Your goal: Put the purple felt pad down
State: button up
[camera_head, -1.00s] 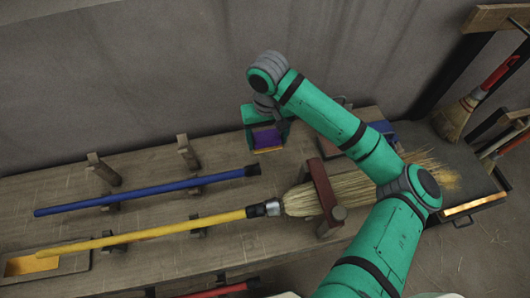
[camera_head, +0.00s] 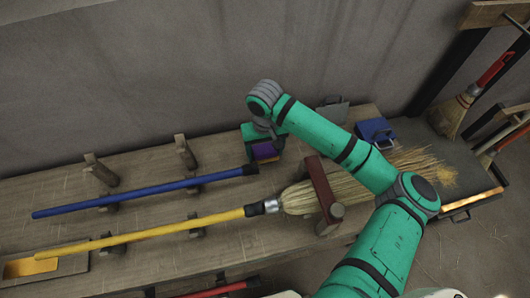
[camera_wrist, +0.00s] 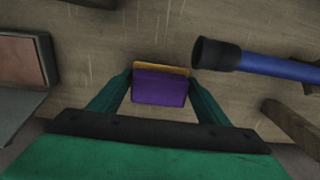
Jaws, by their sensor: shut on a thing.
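The purple felt pad (camera_head: 264,150) is a small purple block with a yellow-orange edge. My gripper (camera_wrist: 160,88) is shut on it, with one green finger on each side, in the wrist view. The pad (camera_wrist: 160,86) is seen there above the wooden bench top (camera_wrist: 130,25). I cannot tell whether its underside touches the wood. In the head view my gripper (camera_head: 264,142) is at the back of the bench, just beyond the black end of the blue handle.
The blue handle (camera_head: 150,191) lies left of the pad, its black end (camera_wrist: 215,53) close to my gripper. A yellow-handled broom (camera_head: 160,232) lies in front, its bristles under a dark red clamp (camera_head: 322,188). Wooden pegs (camera_head: 101,170) stand at the back left. A blue box (camera_head: 375,131) sits right.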

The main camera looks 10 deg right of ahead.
aim_at(265, 152)
jog(key=shift+f, duration=0.65)
jog(key=shift+f, duration=0.2)
jog(key=o, duration=0.9)
jog(key=shift+o, duration=0.2)
jog(key=r, duration=1.1)
jog(key=shift+s, duration=0.4)
jog(key=shift+w, duration=0.1)
